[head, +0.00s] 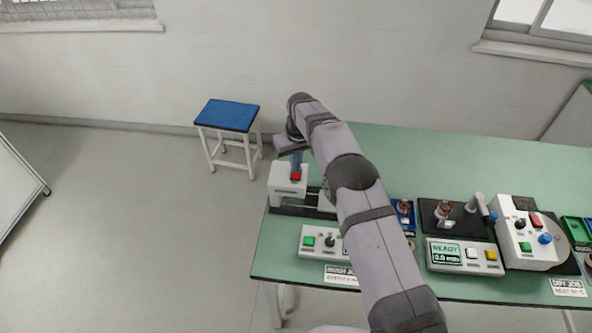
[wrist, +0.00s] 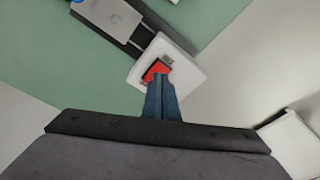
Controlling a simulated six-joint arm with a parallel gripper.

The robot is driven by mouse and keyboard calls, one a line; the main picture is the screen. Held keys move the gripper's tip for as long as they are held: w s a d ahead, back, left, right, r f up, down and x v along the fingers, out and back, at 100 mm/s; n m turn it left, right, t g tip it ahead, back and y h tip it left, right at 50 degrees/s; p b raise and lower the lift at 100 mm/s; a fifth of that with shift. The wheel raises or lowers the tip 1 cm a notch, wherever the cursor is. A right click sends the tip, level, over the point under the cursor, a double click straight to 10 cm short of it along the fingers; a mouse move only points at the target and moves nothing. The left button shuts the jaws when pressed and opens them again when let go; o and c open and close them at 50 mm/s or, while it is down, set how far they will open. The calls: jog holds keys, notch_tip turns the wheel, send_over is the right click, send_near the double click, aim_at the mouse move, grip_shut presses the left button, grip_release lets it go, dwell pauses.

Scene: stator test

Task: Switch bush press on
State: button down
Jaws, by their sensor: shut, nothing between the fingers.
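The bush press is a white block (head: 286,184) on a dark base at the left end of the green table. A red rocker switch (head: 296,175) is on its top. In the wrist view the red switch (wrist: 156,70) sits in a dark frame on the white top (wrist: 188,80). My gripper (head: 297,167) is shut and empty, pointing down over the switch. In the wrist view its blue fingertips (wrist: 160,77) overlap the near edge of the switch and hide part of it. I cannot tell whether they touch it.
A control box with a green button (head: 308,241) stands in front of the press. A READY panel (head: 463,255) and a white box with knobs (head: 526,232) stand to the right. A blue-topped stool (head: 227,115) is behind left. My arm hides the table's middle.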

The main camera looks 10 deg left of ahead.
aim_at(296, 176)
jog(key=shift+r+p, duration=1.45)
jog(key=shift+r, duration=1.25)
